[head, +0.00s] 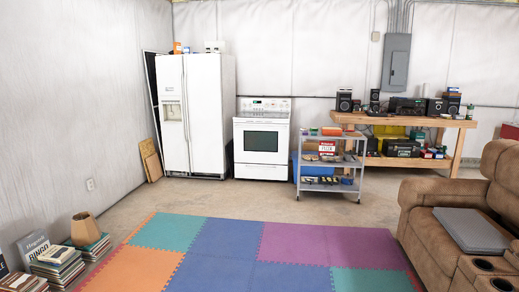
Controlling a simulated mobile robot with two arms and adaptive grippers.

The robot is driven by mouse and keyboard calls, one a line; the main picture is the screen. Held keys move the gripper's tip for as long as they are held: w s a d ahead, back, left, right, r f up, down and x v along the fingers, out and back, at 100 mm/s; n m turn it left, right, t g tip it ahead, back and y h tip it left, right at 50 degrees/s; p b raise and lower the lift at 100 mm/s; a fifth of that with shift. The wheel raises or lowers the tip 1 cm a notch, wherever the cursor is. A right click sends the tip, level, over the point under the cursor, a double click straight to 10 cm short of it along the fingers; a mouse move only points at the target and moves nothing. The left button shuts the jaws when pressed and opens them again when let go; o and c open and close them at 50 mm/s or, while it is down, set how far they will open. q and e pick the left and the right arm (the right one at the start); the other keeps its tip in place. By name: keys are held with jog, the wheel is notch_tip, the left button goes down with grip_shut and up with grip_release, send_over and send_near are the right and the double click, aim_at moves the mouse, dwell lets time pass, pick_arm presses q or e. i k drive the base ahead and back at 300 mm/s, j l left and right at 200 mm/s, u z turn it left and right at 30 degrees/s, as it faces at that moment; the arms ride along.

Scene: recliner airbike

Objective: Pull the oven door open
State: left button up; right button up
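A white oven range (261,143) stands against the back wall in the head view, just right of the white fridge. Its door has a dark window (261,141) and looks shut. A control panel (265,104) rises at its back, and a drawer front (260,172) shows below the door. The oven is across the room from me. Neither of my grippers is in view.
The fridge (197,115) stands left of the oven. A grey wheeled cart (330,188) stands close at its right, a wooden workbench (405,120) behind. Foam mats (215,252) cover the foreground floor. A brown recliner (420,200) is at right, books (58,262) at left. Concrete floor (215,195) before the oven is clear.

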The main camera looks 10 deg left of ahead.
aim_at(255, 143)
jog(key=i, duration=5.9)
jog(key=j+u, duration=0.05)
jog(key=j, duration=0.3)
